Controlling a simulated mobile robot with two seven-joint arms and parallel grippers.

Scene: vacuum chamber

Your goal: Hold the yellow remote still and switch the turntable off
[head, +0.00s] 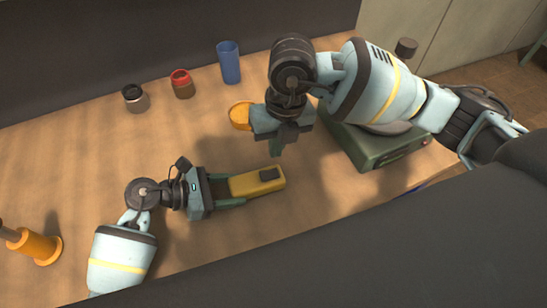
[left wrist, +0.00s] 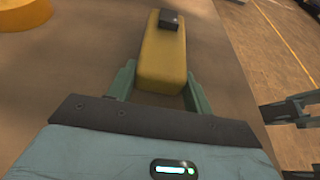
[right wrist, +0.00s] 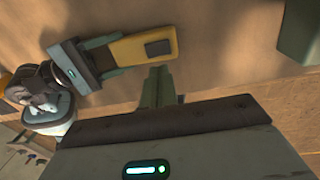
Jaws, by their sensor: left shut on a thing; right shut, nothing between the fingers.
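The yellow remote (head: 243,185) lies over the table with a dark button (head: 269,174) near its far end. My left gripper (head: 232,190) is shut on the remote's near end, one finger along each side. The left wrist view shows the remote (left wrist: 163,60) between the two fingers (left wrist: 160,88). My right gripper (head: 277,149) is shut and empty, pointing down above and just beyond the remote's button end. In the right wrist view its closed fingers (right wrist: 160,88) are apart from the remote (right wrist: 130,50). The green turntable (head: 372,152) stands to the right, its top partly hidden by my right arm.
A dark jar (head: 134,98), a red-topped jar (head: 182,84) and a blue cup (head: 229,62) stand at the back. An orange round thing (head: 239,114) sits behind my right gripper. An orange stand (head: 38,246) is at the left. The table's middle left is clear.

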